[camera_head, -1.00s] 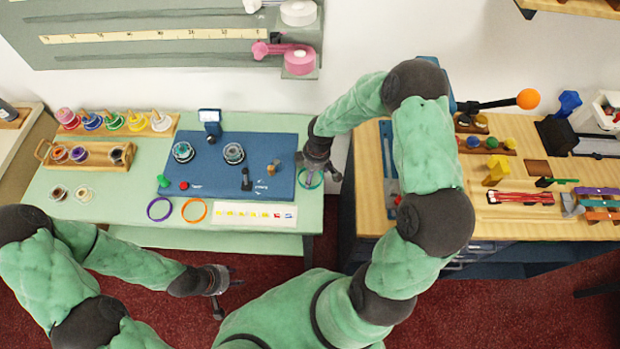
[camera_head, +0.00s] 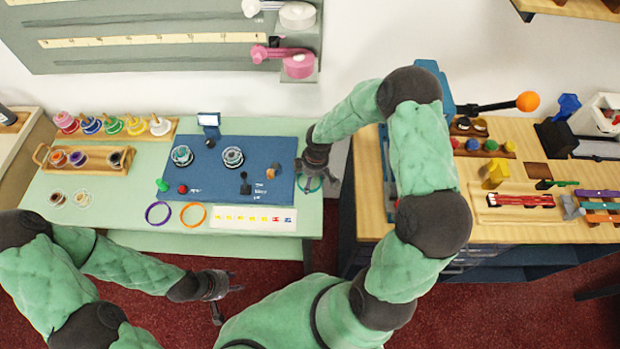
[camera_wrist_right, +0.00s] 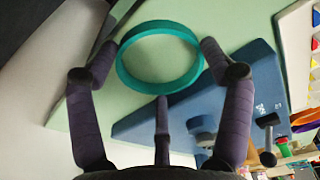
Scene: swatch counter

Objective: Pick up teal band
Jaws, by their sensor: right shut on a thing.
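The teal band (camera_head: 310,190) shows in the head view at the right end of the green counter, partly hidden by my right gripper (camera_head: 313,176). In the right wrist view the band (camera_wrist_right: 185,81) is a plain ring between the fingers of the right gripper (camera_wrist_right: 160,60). Two fingers are at its left and right sides and the third is at its near edge. The gripper is shut on it. I cannot tell whether the band touches the counter. My left gripper (camera_head: 226,292) is open and empty, in front of the counter above the red floor.
The blue mat (camera_head: 225,195) with small items lies left of the band. A purple ring (camera_head: 148,217) and an orange ring (camera_head: 183,222) lie at the counter's front, beside a white card strip (camera_head: 235,224). A wooden bench (camera_head: 370,210) stands to the right across a gap.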

